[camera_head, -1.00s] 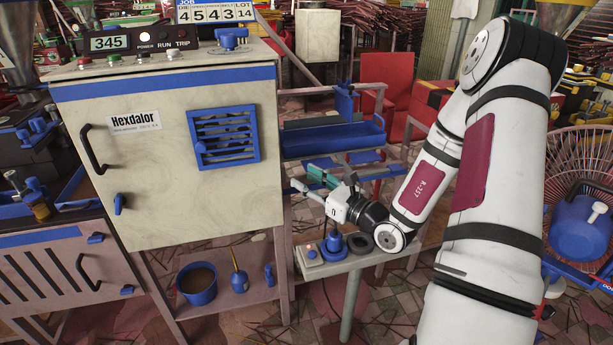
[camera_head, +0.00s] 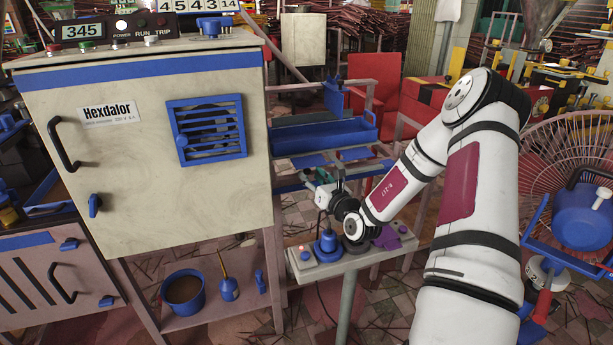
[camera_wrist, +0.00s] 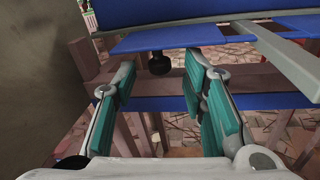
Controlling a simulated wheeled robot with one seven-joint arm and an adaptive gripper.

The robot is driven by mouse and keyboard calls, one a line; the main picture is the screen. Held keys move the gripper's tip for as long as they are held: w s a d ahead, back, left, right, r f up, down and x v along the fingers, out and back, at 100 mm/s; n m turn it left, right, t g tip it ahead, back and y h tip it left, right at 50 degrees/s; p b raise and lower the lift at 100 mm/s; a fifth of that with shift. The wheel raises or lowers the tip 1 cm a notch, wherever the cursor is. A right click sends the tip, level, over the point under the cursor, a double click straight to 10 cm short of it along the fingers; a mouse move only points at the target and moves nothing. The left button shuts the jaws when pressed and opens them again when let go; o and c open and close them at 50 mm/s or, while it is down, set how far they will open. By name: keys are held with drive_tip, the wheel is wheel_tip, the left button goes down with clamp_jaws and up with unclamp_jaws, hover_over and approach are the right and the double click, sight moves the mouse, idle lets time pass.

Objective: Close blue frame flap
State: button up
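A blue louvred frame (camera_head: 207,128) is set in the front of the pale Hexdalor cabinet (camera_head: 140,190); its slats stand at a slant. Right of the cabinet is a rack with a blue trough (camera_head: 325,137) and a flat blue panel below it, also in the wrist view (camera_wrist: 160,38). I cannot tell for certain which part is the named flap. My gripper (camera_wrist: 163,82) is open and empty, its green-padded fingers apart. A dark round knob (camera_wrist: 158,63) shows beyond and between them, under the panel. In the head view my gripper (camera_head: 322,182) is beside the rack, its fingertips small.
Below my gripper is a small table (camera_head: 345,262) with a blue-based device (camera_head: 327,246). The cabinet's side is close on the left in the wrist view. A blue pot (camera_head: 183,291) and an oil can (camera_head: 228,288) stand on the low shelf.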

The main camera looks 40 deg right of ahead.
sight(309, 173)
drive_tip(key=shift+w+d+b, duration=0.2)
drive_tip(key=shift+w+b, duration=0.2)
drive_tip(key=shift+w, duration=1.45)
clamp_jaws()
